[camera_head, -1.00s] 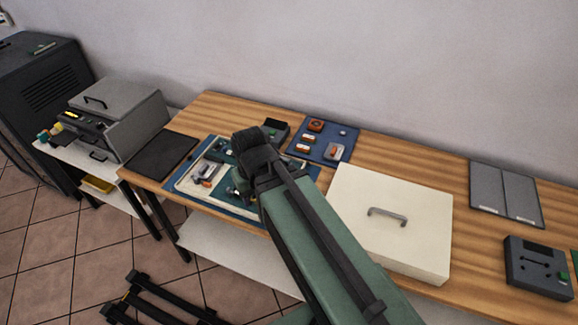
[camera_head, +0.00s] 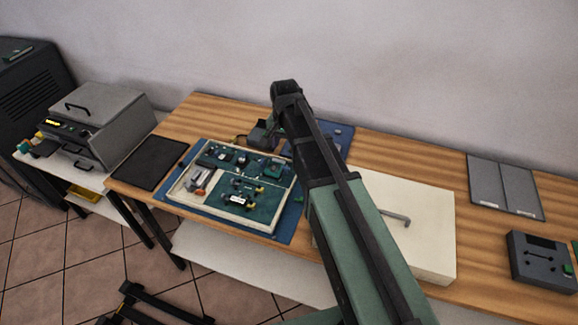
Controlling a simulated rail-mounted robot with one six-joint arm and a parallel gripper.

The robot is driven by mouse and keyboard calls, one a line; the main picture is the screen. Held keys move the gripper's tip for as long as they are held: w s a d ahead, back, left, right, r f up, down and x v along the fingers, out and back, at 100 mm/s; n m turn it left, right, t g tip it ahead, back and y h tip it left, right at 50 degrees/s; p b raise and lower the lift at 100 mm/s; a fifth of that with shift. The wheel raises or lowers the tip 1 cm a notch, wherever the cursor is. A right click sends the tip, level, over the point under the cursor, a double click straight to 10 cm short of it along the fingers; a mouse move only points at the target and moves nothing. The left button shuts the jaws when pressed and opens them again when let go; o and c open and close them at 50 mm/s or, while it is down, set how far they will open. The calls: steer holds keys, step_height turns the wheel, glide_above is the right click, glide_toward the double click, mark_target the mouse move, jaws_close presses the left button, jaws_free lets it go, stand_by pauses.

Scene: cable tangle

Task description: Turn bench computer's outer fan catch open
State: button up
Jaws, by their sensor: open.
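The bench computer appears to be the shallow, pale-framed case (camera_head: 172,194) with teal boards and small parts inside, lying open on a blue mat (camera_head: 285,228). Its outer fan catch is too small to make out. A grey and orange part (camera_head: 200,178) sits at the case's left side. My gripper (camera_head: 273,127) is at the far end of my arm, behind the case's back right corner and apart from the case. Its fingertips blend with a dark device behind and are hard to make out; it is open, with nothing visible in it.
A dark device (camera_head: 258,136) stands behind the case. My arm partly covers a second blue mat (camera_head: 343,140) and a cream box (camera_head: 425,215) with a handle. A black pad (camera_head: 148,163) lies left. Grey panels (camera_head: 505,187) and a grey control box (camera_head: 540,262) are at right.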

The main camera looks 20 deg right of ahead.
mark_target(286, 171)
step_height(286, 171, down, 10)
steer(key=b, duration=0.8)
steer(key=shift+b, duration=0.4)
steer(key=shift+r, duration=0.15)
steer(key=shift+c, duration=0.3)
steer(key=c, duration=0.9)
steer(key=shift+o, duration=0.2)
